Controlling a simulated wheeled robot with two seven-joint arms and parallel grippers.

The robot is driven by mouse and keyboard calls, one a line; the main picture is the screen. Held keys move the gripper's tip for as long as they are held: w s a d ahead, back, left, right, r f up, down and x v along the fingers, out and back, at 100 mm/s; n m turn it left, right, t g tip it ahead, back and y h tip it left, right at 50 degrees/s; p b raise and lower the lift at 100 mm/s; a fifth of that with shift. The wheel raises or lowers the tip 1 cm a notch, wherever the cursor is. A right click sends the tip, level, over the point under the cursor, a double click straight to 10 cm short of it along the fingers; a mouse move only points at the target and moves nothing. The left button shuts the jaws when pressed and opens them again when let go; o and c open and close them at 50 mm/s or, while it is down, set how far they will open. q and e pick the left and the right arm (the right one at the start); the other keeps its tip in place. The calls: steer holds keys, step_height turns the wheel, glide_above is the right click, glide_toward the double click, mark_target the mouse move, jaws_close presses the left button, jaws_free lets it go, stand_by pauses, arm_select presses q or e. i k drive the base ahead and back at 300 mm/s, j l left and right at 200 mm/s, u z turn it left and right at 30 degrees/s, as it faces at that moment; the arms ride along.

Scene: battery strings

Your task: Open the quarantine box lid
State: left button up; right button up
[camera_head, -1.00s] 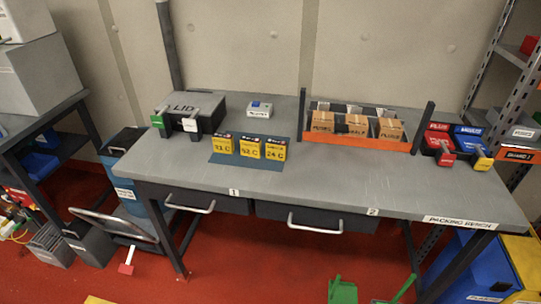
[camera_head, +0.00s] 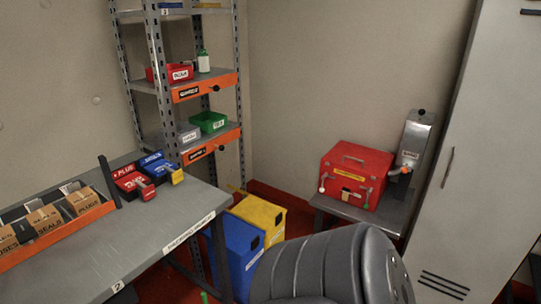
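A red box (camera_head: 355,176) with a handle on its top stands on a grey stand at the right of the head view. Its lid looks shut. A yellow label (camera_head: 353,194) is on its front, too small to read, so I cannot confirm from it that this is the quarantine box. A white-tipped lever (camera_head: 322,183) shows at the front left and a green-tipped one (camera_head: 366,204) at the front right. Neither of my grippers is in view.
A grey unit (camera_head: 414,145) stands right of the red box, beside a tall grey cabinet (camera_head: 466,150). The packing bench (camera_head: 150,240) is at the left, with a shelf rack (camera_head: 165,115) behind. Blue (camera_head: 232,255) and yellow (camera_head: 262,215) bins stand between.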

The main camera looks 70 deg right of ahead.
mark_target(375, 164)
steer(key=z, duration=2.95)
